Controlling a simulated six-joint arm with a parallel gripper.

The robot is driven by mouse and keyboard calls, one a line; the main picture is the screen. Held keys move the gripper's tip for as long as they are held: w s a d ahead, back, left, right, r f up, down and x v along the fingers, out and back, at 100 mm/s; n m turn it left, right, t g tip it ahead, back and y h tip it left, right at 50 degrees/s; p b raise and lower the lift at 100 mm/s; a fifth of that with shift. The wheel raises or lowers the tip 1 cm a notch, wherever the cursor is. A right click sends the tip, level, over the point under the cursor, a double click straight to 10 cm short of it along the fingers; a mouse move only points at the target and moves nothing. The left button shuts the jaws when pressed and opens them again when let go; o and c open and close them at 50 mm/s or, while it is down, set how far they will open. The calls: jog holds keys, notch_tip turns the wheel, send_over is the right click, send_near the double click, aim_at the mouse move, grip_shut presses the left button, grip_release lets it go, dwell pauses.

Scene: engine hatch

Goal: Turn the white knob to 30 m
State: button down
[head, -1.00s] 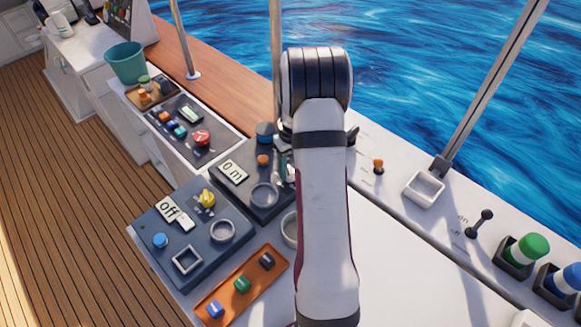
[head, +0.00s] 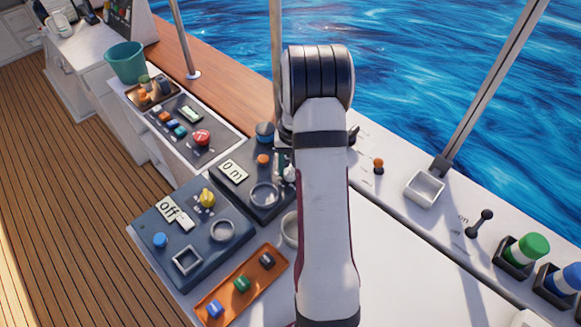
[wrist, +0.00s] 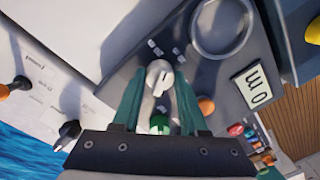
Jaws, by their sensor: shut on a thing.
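The white knob (wrist: 160,78) sits on a dark panel, between the teal fingertips of my gripper (wrist: 160,92) in the wrist view. The gripper is shut on the knob, with one finger on each side. A dark line marks the knob's face. Small label tags lie just beyond it on the panel. The display (wrist: 252,87) on the same panel reads "0 m"; in the head view the display (head: 233,171) also reads "0 m". In the head view my arm hides most of the gripper.
A round ring (head: 264,194) and an orange button (head: 263,159) are near the knob. A front panel with a yellow knob (head: 207,198) reads "off". An orange tray (head: 217,306) lies in front. A black lever (head: 479,222) stands on the right ledge.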

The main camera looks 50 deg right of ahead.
jog(key=m, duration=0.5)
jog(key=shift+m, duration=0.4)
dwell(0.4)
jog(key=shift+c, duration=2.2)
grip_release()
notch_tip(320, 180, up, 16)
jog(key=shift+s, duration=0.35)
jog(key=shift+f, duration=0.1)
